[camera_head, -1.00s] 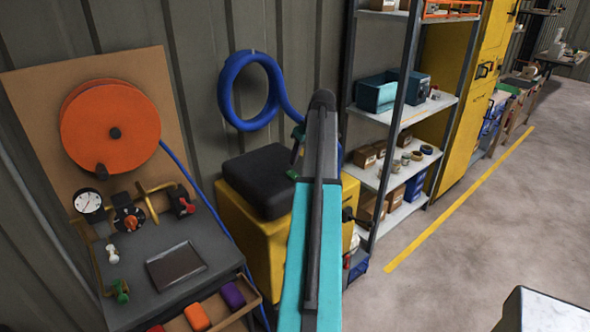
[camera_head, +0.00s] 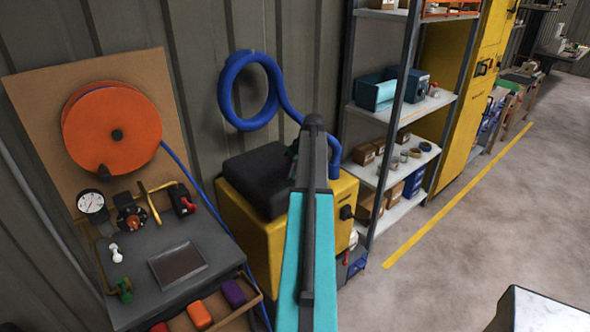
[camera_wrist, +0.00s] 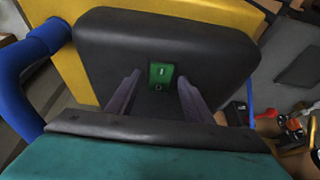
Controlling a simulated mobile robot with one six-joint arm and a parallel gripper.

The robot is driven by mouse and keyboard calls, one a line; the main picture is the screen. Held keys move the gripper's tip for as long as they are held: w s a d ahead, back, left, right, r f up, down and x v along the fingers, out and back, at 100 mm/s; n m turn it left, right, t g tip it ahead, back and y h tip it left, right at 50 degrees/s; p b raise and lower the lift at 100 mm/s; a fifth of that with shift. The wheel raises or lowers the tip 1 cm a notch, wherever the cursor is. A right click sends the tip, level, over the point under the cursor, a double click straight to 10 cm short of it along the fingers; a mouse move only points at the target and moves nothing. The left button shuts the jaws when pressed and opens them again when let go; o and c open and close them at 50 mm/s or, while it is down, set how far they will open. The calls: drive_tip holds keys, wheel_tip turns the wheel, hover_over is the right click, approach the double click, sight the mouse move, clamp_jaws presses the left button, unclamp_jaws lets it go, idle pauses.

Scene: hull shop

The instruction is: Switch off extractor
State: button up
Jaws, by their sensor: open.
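The extractor is a yellow cabinet (camera_head: 245,225) with a black padded-looking top and a thick blue hose (camera_head: 228,90) coiled on the wall behind it. In the wrist view, its black housing (camera_wrist: 105,45) carries a small green switch (camera_wrist: 161,73) with marks on it. I cannot tell which position the switch is in. My gripper (camera_wrist: 159,84) is open and empty, its two dark fingers pointing at the housing on either side of the switch. The gap between fingertips and housing is unclear. In the head view, my arm hides most of my gripper and part of the cabinet.
Left of the extractor stands a grey bench (camera_head: 150,250) with an orange reel (camera_head: 110,125), a gauge (camera_head: 90,201), a dial (camera_head: 130,216) and a small-parts tray. A metal shelf (camera_head: 420,110) stands close on the right.

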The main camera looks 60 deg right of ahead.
drive_tip(key=c, duration=1)
drive_tip(key=shift+c, duration=0.2)
drive_tip(key=shift+w+d+g, duration=0.1)
drive_tip(key=shift+w+g, duration=0.05)
drive_tip(key=shift+g, duration=0.15)
drive_tip(key=shift+w+r+g, duration=0.1)
drive_tip(key=shift+w+g, duration=0.1)
drive_tip(key=shift+g, duration=0.2)
drive_tip(key=shift+w+d+g+y+p, duration=0.1)
drive_tip(key=shift+w+g+y+p, duration=0.1)
drive_tip(key=shift+g+y+p, duration=0.45)
drive_tip(key=shift+g, duration=0.25)
